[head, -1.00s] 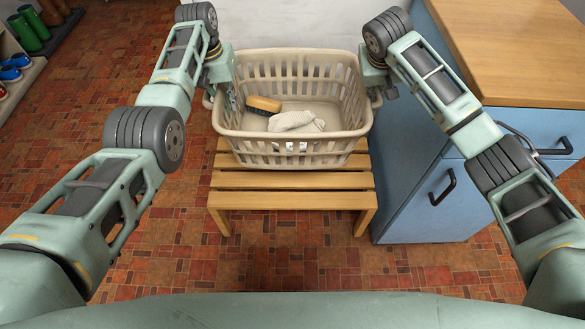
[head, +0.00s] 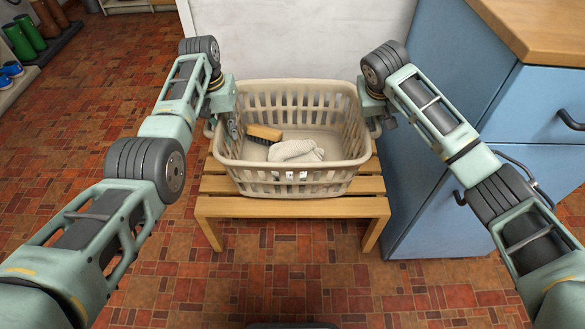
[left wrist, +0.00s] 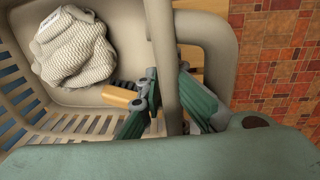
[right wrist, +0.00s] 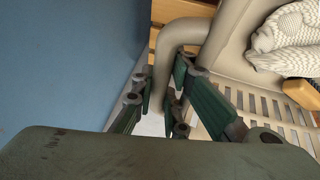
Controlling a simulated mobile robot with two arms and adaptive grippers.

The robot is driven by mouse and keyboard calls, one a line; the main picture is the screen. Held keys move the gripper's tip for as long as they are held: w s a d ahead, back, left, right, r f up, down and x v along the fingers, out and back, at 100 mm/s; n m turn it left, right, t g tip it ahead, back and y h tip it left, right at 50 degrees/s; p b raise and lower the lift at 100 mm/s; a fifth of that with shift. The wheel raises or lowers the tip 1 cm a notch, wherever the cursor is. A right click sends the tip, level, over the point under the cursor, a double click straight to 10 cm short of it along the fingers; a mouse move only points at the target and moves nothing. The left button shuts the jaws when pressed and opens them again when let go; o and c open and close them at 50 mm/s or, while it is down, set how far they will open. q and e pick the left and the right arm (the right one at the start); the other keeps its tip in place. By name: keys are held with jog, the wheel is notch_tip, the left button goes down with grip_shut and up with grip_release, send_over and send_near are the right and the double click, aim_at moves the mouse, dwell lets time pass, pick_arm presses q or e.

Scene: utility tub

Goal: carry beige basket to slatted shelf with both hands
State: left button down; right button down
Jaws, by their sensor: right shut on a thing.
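The beige basket (head: 290,178) is level over the slatted wooden shelf (head: 290,207), near its front edge; I cannot tell whether its bottom touches the slats. It holds a brush (head: 264,132) and a pale knitted cloth (head: 297,150). My right gripper (right wrist: 160,90) is shut on the right handle (right wrist: 170,45). In the head view, both gripper tips are partly hidden by the wrists and basket rim.
A blue cabinet (head: 430,190) with a wooden top stands close on the right, beside my right arm. A white wall panel (head: 290,40) is behind the shelf. Green boots (head: 22,42) stand at the far left. The tiled floor on the left is clear.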

aim_at(232, 142)
jog(key=shift+d, duration=0.1)
dwell(0.4)
